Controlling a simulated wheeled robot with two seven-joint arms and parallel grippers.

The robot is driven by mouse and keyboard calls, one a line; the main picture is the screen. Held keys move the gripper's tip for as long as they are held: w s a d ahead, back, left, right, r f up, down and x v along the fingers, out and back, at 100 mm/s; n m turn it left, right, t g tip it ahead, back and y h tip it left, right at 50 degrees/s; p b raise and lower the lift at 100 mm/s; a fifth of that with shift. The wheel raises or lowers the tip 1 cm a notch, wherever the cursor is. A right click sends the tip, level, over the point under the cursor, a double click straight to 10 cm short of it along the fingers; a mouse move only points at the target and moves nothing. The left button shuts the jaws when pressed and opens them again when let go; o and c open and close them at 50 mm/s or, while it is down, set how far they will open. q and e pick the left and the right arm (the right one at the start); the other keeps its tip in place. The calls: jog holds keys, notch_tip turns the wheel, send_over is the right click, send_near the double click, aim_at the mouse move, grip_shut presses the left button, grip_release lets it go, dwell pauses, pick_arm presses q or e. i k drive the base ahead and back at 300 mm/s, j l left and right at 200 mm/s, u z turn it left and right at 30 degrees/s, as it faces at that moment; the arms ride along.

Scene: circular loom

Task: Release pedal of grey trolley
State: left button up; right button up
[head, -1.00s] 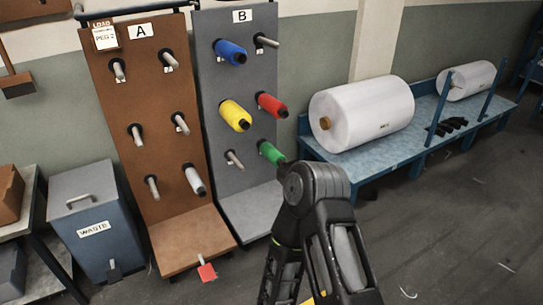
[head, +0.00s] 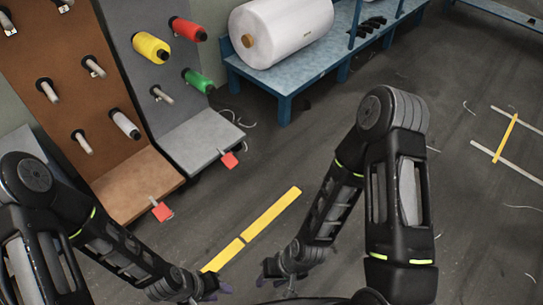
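The grey trolley (head: 188,138) stands on the floor left of centre, with a tall pegged panel and a flat base. Its red pedal (head: 229,160) sticks out at the front edge of the base on a short metal stem. My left gripper (head: 217,288) is low in the view, left of centre, well in front of the pedal. My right gripper (head: 267,274) is also low, just right of the left one. Both are small and partly cut off or dark, so their finger opening is unclear. Neither touches the trolley.
The brown trolley (head: 125,190) stands close on the left with its own red pedal (head: 162,211). A blue bench (head: 285,82) with a large white roll (head: 285,30) is behind. Yellow floor tape (head: 268,216) crosses the open floor ahead. Yellow, red and green spools hang on the grey panel.

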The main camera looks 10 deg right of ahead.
aim_at(230, 161)
jog(key=i+l+u, duration=0.1)
jog(key=u, duration=0.8)
jog(key=i+l+u, duration=0.3)
jog(key=l, duration=0.15)
jog(key=l+u, duration=0.25)
jog(key=l, duration=0.2)
jog(key=i+l+u, duration=0.15)
jog(key=l+u, duration=0.15)
jog(key=l, duration=0.2)
jog(key=l+u, duration=0.3)
jog(key=l, duration=1.3)
jog(key=i+l+u, duration=0.1)
jog(key=l, duration=1)
